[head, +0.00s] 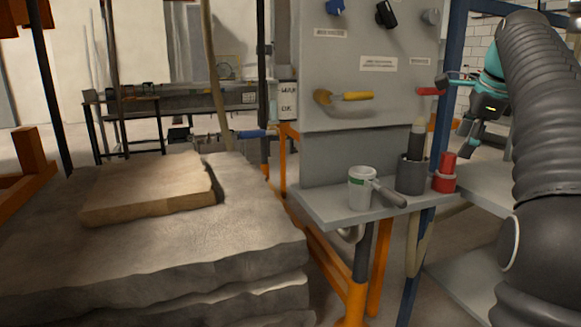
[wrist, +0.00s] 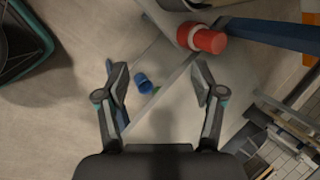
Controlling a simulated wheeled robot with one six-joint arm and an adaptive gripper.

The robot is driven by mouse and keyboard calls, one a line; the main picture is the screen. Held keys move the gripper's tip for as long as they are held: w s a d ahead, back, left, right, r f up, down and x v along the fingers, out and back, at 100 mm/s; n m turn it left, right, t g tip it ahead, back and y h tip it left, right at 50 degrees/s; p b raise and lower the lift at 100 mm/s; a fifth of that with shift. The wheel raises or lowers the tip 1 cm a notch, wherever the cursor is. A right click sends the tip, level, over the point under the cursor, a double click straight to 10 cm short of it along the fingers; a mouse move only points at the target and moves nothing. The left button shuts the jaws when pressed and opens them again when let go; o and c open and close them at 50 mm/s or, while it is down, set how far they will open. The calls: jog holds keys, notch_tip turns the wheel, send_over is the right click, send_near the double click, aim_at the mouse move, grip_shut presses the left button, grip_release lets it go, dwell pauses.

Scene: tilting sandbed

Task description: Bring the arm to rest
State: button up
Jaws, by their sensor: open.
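My gripper (head: 474,137) hangs at the right of the head view, beyond the grey panel and above the shelf on the right. My dark ribbed arm fills the right edge of that view. In the wrist view my gripper (wrist: 158,85) has its two fingers spread wide apart with nothing between them. A red object (wrist: 208,40) lies past the fingers in that view, apart from them.
A grey shelf (head: 330,206) holds a white cup (head: 362,188), a dark holder (head: 410,176) and a red object (head: 446,172). A blue post (head: 450,70) stands close to my gripper. The stone-like sandbed (head: 255,210) is at left. A blue item (wrist: 143,82) shows below the fingers.

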jog(key=s+a+f+n+h, duration=0.1)
jog(key=s+a+f+n, duration=0.3)
jog(key=f+n, duration=0.3)
jog(key=s+a+f+n, duration=0.4)
jog(key=f+n, duration=0.2)
jog(key=f, duration=0.1)
jog(key=s+a+f+n, duration=0.4)
jog(key=s+a+f, duration=0.2)
jog(key=s, duration=0.5)
jog(key=s+a+f+n, duration=0.5)
jog(key=s+a+f, duration=0.2)
jog(key=s, duration=0.4)
jog(key=shift+a+f+t+y, duration=0.15)
jog(key=shift+t+y, duration=0.15)
